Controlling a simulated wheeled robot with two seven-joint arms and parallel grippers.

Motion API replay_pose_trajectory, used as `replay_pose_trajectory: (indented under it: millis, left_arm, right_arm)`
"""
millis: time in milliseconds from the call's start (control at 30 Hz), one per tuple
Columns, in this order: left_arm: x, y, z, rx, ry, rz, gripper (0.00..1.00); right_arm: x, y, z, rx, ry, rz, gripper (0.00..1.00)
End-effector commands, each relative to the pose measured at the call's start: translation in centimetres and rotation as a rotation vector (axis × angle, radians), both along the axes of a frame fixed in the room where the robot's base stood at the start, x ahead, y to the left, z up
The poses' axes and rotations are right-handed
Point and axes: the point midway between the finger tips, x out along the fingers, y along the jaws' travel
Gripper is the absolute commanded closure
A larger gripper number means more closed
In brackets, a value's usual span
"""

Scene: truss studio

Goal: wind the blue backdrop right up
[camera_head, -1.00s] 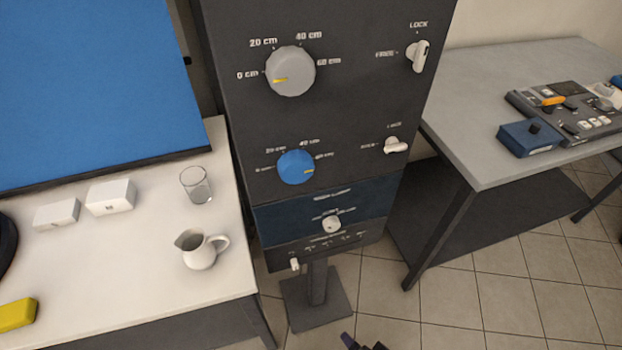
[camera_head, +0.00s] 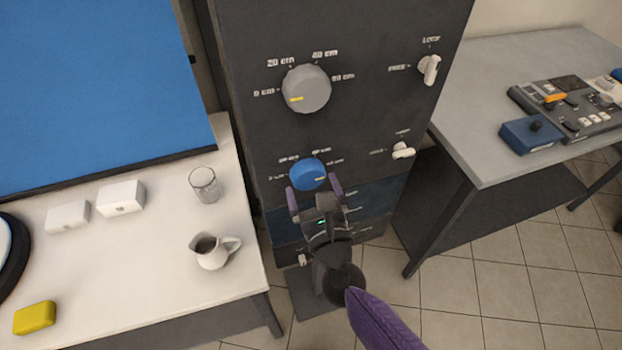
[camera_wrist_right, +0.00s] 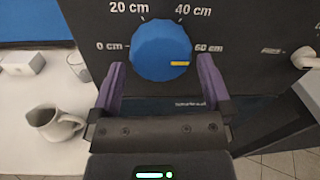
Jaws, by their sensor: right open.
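The blue backdrop (camera_head: 95,85) hangs at the upper left, its dark lower edge just behind the white table. A blue knob (camera_head: 306,172) sits on the dark cabinet face, marked from 0 to 60 cm. Its yellow mark lies on the right, near the 60 cm side, as the wrist view (camera_wrist_right: 160,45) shows too. My right gripper (camera_head: 313,188) is open, its purple fingers either side of the knob's lower part. I cannot tell whether they touch it. The blue knob's small white lever (camera_head: 403,151) lies roughly sideways, beside labels too blurred to read. My left gripper is out of view.
A larger grey knob (camera_head: 306,90) and another white lever (camera_head: 429,69) sit higher on the cabinet. A white jug (camera_head: 212,251) and a glass (camera_head: 204,184) stand on the left table. A grey table (camera_head: 520,70) with a control panel is at right.

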Motion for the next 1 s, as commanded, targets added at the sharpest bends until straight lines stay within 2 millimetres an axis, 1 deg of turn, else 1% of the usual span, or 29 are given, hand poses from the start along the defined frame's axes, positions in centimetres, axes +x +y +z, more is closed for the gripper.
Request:
replay_pose_trajectory:
  millis: [33,100,200,467,500,667,700,800,1000]
  left_arm:
    - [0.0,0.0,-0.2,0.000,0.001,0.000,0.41]
    - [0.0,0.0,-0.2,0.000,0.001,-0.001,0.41]
    - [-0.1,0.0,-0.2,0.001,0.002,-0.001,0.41]
    - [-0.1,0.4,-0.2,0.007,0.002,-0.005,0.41]
    - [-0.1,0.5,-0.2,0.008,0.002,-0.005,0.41]
    - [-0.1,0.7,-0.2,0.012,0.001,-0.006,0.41]
    - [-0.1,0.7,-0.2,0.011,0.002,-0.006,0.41]
    - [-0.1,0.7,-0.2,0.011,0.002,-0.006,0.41]
    - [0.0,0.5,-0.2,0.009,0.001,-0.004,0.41]
  right_arm:
    - [0.6,0.2,-0.1,-0.001,-0.001,0.000,0.00]
    - [1.3,0.4,-0.1,0.000,0.000,0.000,0.00]
    - [1.8,0.5,-0.1,-0.001,0.001,0.001,0.00]
    - [1.9,0.5,-0.1,-0.002,0.002,0.001,0.00]
    - [1.9,0.5,-0.1,-0.002,0.001,0.001,0.08]
    - [1.9,0.5,-0.1,-0.003,0.000,0.001,0.42]
    - [1.9,0.5,-0.1,-0.003,0.000,0.001,0.51]
    - [1.8,0.5,-0.1,-0.003,0.001,0.001,0.69]
    - [1.8,0.5,-0.1,-0.022,-0.004,0.001,0.69]
